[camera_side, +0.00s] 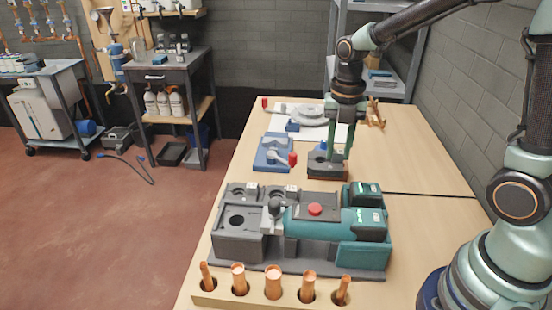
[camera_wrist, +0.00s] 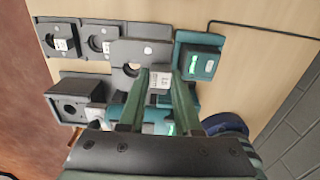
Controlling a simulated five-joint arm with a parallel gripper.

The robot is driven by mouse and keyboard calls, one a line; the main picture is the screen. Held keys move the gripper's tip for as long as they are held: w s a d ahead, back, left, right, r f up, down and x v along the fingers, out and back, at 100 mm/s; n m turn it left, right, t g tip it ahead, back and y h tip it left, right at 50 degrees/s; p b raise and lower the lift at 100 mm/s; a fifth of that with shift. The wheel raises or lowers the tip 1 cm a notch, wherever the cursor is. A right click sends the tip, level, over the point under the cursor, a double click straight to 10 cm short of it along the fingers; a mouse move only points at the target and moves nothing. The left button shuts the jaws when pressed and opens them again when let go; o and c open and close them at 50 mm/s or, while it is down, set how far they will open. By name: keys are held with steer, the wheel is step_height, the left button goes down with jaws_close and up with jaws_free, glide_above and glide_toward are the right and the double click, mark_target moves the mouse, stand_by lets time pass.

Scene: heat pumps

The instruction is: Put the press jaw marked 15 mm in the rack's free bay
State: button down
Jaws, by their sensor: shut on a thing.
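My gripper (camera_side: 338,150) is shut on a dark grey press jaw (camera_side: 322,164), behind the rack in the side view. In the wrist view the two green fingers (camera_wrist: 164,100) close on the jaw (camera_wrist: 140,52), a flat plate with a round hole and a pale label. The label is too small to read. The grey rack (camera_side: 237,240) is at the front of the bench. Two other labelled jaws (camera_wrist: 57,42) (camera_wrist: 100,40) sit side by side in its back row. The held jaw hides part of the rack in the wrist view, so I cannot tell which bay is free.
A teal press tool (camera_side: 335,222) with a red button lies beside the rack, near a teal battery (camera_side: 364,194). Copper pipes stand in a wooden strip (camera_side: 255,301) at the front. A blue tool (camera_side: 272,152) lies left of my gripper.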

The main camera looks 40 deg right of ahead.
steer(key=shift+f, duration=4.65)
steer(key=shift+f, duration=1.25)
steer(key=c, duration=0.5)
jaws_free()
steer(key=shift+r, duration=0.1)
